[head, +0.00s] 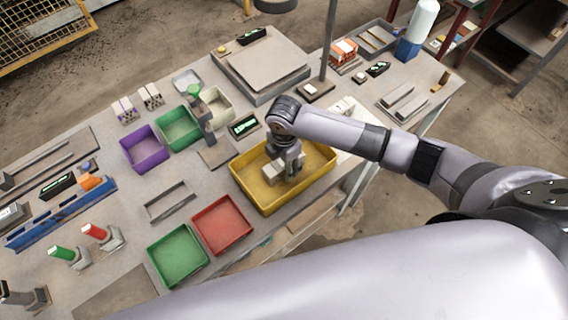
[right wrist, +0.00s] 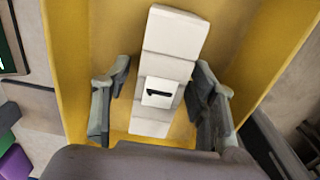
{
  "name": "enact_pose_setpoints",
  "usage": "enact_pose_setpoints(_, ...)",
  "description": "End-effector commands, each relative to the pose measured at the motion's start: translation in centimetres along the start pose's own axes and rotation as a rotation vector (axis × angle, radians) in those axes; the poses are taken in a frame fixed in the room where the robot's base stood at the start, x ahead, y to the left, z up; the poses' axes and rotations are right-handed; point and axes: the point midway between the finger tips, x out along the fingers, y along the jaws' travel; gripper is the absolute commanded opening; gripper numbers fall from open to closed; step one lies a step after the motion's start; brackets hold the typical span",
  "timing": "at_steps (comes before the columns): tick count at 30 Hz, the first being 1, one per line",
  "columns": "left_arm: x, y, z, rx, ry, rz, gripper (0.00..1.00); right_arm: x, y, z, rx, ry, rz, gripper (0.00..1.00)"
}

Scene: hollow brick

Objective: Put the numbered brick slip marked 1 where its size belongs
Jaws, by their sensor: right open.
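The yellow tray (head: 241,183) stands near the table's front edge, with pale brick slips (head: 271,173) in it, partly hidden by my right gripper. In the right wrist view a long pale slip or row of slips (right wrist: 175,37) with cross seams lies in the tray. A white label with a dark mark like a 1 (right wrist: 159,92) sits on it. My right gripper (head: 289,172) points down into the tray. In the right wrist view its open fingers (right wrist: 160,88) stand either side of the labelled piece, with gaps on both sides. My left gripper is not seen.
A red bin (head: 222,225) and another green bin (head: 178,256) stand at the front.

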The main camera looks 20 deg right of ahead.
Motion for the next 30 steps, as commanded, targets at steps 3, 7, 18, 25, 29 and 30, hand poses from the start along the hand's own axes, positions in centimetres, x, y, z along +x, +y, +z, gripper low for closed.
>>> enact_pose_setpoints(3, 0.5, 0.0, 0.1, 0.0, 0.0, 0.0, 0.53, -2.1, 0.2, 0.1, -0.002, 0.0, 0.007, 0.53)
enact_pose_setpoints(7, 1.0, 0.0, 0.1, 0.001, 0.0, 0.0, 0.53, -5.0, 0.1, 0.1, -0.003, -0.001, 0.006, 0.53)
enact_pose_setpoints(18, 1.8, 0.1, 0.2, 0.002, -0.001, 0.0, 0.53, -10.8, 0.1, 0.0, -0.001, 0.0, 0.002, 0.53)
enact_pose_setpoints(25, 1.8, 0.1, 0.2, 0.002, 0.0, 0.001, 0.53, -11.3, 0.0, 0.0, 0.0, 0.0, 0.0, 0.53)
enact_pose_setpoints(29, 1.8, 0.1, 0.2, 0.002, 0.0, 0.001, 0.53, -11.2, 0.0, 0.0, 0.0, 0.0, 0.0, 0.53)
enact_pose_setpoints(30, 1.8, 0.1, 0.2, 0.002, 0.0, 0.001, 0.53, -11.2, 0.0, 0.0, 0.0, 0.0, 0.0, 0.53)
